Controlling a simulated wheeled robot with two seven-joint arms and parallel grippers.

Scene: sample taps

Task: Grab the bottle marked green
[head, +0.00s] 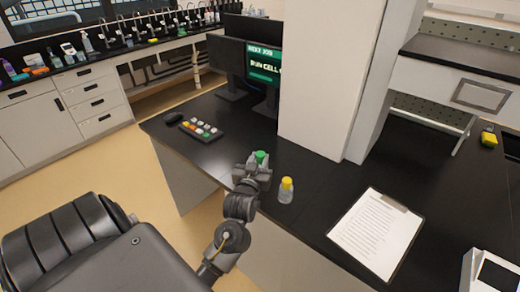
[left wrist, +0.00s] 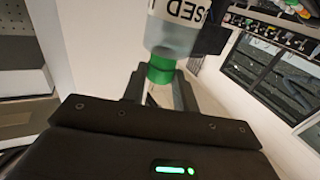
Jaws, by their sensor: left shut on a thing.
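The bottle with the green cap (head: 260,157) stands at the near edge of the black bench in the head view, mostly hidden by my left gripper (head: 254,172). In the left wrist view its green cap (left wrist: 161,70) lies between the fingers, and its clear body with a white printed label (left wrist: 180,10) shows above, inverted in the picture. My left gripper is shut on this bottle. A similar bottle with a yellow cap (head: 286,190) stands upright just right of the gripper, apart from it. My right gripper is not in view.
A clipboard with paper (head: 375,234) lies to the right on the bench. A button pad (head: 200,129) and a dark mouse (head: 173,118) lie to the left. A white pillar (head: 328,80) and monitors (head: 262,65) stand behind. A white device (head: 490,272) is at the lower right.

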